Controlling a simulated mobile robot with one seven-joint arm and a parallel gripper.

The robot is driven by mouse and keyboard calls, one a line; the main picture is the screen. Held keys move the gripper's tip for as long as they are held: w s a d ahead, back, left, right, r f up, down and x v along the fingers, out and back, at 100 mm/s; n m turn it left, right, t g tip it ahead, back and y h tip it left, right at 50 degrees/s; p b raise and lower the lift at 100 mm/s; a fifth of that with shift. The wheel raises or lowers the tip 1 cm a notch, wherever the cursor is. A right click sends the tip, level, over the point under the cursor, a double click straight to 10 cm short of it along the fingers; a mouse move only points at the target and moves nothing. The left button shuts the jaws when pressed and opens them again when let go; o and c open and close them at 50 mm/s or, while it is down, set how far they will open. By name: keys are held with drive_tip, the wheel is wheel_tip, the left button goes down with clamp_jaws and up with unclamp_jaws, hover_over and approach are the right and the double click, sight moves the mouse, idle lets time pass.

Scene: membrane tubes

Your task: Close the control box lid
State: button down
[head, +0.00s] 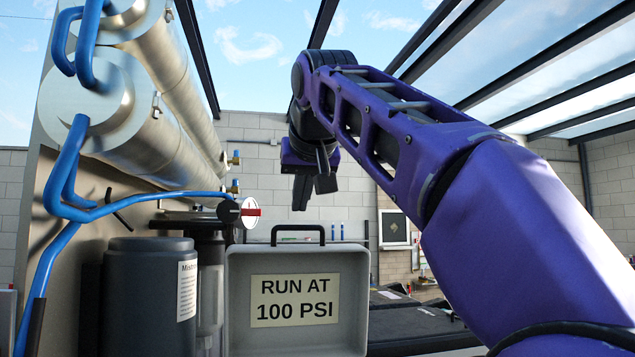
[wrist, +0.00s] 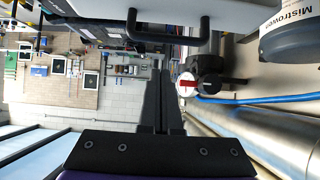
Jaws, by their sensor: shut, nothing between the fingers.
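The control box lid (head: 296,338) is a grey panel with a raised rim and a "RUN AT 100 PSI" label. It stands upright and open in the head view, with a black handle (head: 298,230) on its top edge. The handle also shows at the top of the wrist view (wrist: 168,34). My gripper (head: 300,205) is shut and empty, pointing down above the handle with a visible gap. Its closed fingers also show in the wrist view (wrist: 161,78). The box body under the lid is out of view.
A dark grey canister (head: 150,300) and a black filter housing (head: 209,270) stand left of the lid. Large metal membrane tubes (head: 120,120) and blue hoses (head: 75,190) are at the upper left. A red-and-white round gauge or valve (head: 250,212) sits close to the lid's upper left.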

sight(302, 226)
drive_tip(key=shift+w+f, duration=0.2)
drive_tip(key=shift+f, duration=0.8)
drive_tip(key=shift+s+d+f+b, duration=0.15)
drive_tip(key=shift+s+f+b, duration=0.15)
drive_tip(key=shift+s+f, duration=0.15)
drive_tip(key=shift+s+d, duration=0.1)
drive_tip(key=shift+s, duration=0.3)
drive_tip(key=shift+f, duration=0.1)
